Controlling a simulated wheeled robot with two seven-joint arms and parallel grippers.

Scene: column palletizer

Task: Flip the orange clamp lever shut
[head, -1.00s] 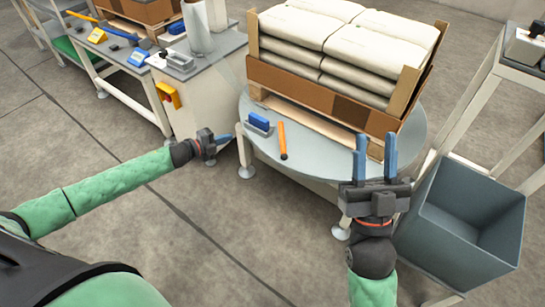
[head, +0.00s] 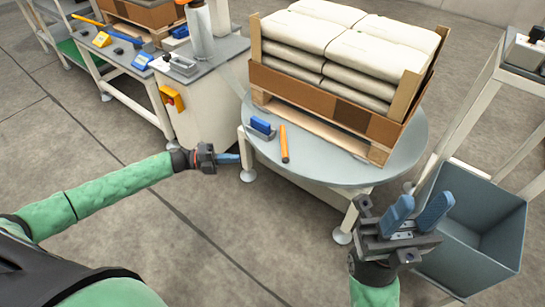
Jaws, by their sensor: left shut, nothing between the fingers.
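An orange bar (head: 284,143), which looks like the lever, lies on the near part of the round grey table (head: 385,170); its dark end points toward me. I cannot tell its hinge or whether it is open or shut. A blue block on a grey base (head: 261,126) is just left of it. My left gripper (head: 238,158) is shut and empty, left of the table's edge and apart from the orange bar. My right gripper (head: 420,203) is open and empty, its blue fingers spread, near the table's front right side.
White sacks (head: 325,45) stand in a cardboard tray on a pallet on the round table. A grey cabinet (head: 215,95) with an orange-yellow box (head: 172,97) on its side stands at left. A grey bin (head: 478,205) is at right. Open floor lies in front.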

